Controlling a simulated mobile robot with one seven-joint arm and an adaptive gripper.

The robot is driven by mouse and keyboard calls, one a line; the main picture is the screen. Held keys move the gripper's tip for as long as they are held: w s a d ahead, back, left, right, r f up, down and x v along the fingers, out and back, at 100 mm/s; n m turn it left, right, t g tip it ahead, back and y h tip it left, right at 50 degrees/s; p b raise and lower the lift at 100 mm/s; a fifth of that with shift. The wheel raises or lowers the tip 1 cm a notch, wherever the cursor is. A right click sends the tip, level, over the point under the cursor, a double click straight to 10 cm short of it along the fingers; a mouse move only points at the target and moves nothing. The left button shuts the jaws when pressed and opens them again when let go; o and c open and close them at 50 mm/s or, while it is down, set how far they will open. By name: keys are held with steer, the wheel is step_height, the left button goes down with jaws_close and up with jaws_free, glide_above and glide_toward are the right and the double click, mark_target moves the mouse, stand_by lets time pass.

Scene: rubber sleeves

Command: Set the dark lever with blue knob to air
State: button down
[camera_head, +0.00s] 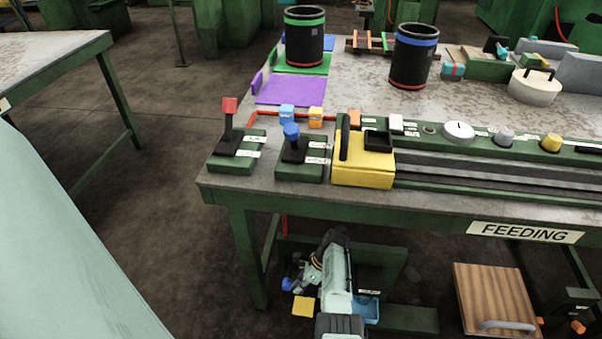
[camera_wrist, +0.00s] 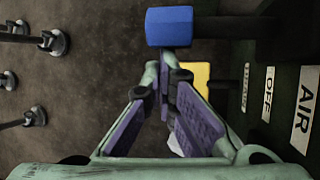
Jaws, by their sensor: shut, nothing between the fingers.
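In the wrist view a blue knob (camera_wrist: 168,27) sits on a dark lever (camera_wrist: 225,28) that runs right to a dark green panel. White labels read AIR (camera_wrist: 305,108) and OFF (camera_wrist: 268,93); a third is too small to read. In the head view my gripper (camera_head: 314,274) is low in front of the table, beside a small blue thing (camera_head: 287,284). A blue-knobbed dark lever (camera_head: 291,133) stands on the tabletop. I cannot tell which of these the wrist view shows, nor the lever's setting.
A red-knobbed lever (camera_head: 229,115) and a yellow box (camera_head: 363,174) flank the tabletop lever. A yellow thing (camera_wrist: 195,76) lies beyond my fingers in the wrist view. A wooden board (camera_head: 496,297) is at lower right. Open floor (camera_head: 150,220) lies left of the table.

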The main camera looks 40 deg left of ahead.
steer(key=shift+w+a+r, duration=0.1)
steer(key=shift+a+r, duration=0.1)
steer(key=shift+r, duration=0.6)
steer(key=shift+r+p, duration=0.8)
steer(key=shift+p, duration=0.15)
